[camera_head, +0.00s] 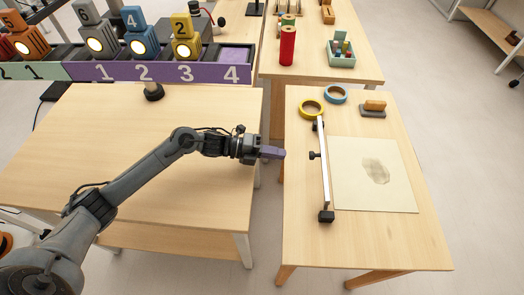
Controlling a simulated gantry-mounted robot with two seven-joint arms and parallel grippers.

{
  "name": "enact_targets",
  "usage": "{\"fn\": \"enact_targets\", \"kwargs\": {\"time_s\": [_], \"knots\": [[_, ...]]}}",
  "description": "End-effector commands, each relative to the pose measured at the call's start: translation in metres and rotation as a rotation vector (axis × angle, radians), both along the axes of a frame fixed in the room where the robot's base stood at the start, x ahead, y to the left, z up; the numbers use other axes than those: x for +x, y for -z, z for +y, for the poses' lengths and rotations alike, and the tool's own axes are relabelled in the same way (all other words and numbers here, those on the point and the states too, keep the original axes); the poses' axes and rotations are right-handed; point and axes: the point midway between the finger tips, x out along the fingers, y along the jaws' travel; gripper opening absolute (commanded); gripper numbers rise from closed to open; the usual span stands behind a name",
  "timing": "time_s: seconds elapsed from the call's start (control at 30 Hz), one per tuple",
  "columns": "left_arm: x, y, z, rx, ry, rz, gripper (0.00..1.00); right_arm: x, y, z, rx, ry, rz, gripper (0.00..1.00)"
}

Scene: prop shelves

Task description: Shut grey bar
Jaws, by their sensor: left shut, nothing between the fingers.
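The grey bar (324,180) is long and thin and lies along the left edge of a pale board (400,190) on the right-hand table. It has a black block (326,216) at its near end, a black knob (314,155) on its left side and a dark fitting at its far end. Whether the bar is raised or flat on the board cannot be told. My left gripper (280,153), with purple fingers, is shut and empty. It appears over the gap between the two tables, left of the knob and apart from it. My right gripper is not in view.
A yellow tape roll (311,108) and a blue one (335,94) lie beyond the bar. A block (374,106) on a grey base stands behind the board. The left table (150,120) is mostly clear. A numbered purple rack (165,72) with lamps stands behind it.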

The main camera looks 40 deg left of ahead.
Motion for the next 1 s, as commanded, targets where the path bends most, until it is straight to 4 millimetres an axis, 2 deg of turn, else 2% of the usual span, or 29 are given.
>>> {"fn": "enact_targets", "kwargs": {"time_s": [0.2, 0.4, 0.6, 1.0], "knots": [[0.020, 0.003, -0.032, -0.002, -0.001, -0.004, 0.00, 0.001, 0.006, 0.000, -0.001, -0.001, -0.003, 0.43], [0.030, 0.002, -0.049, -0.002, 0.000, -0.001, 0.00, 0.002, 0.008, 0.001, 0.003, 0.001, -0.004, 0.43], [0.035, 0.000, -0.055, 0.001, -0.001, -0.001, 0.00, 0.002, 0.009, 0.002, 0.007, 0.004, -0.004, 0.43], [0.035, -0.001, -0.056, 0.002, -0.001, 0.000, 0.00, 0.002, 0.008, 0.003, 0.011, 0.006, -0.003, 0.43]]}}
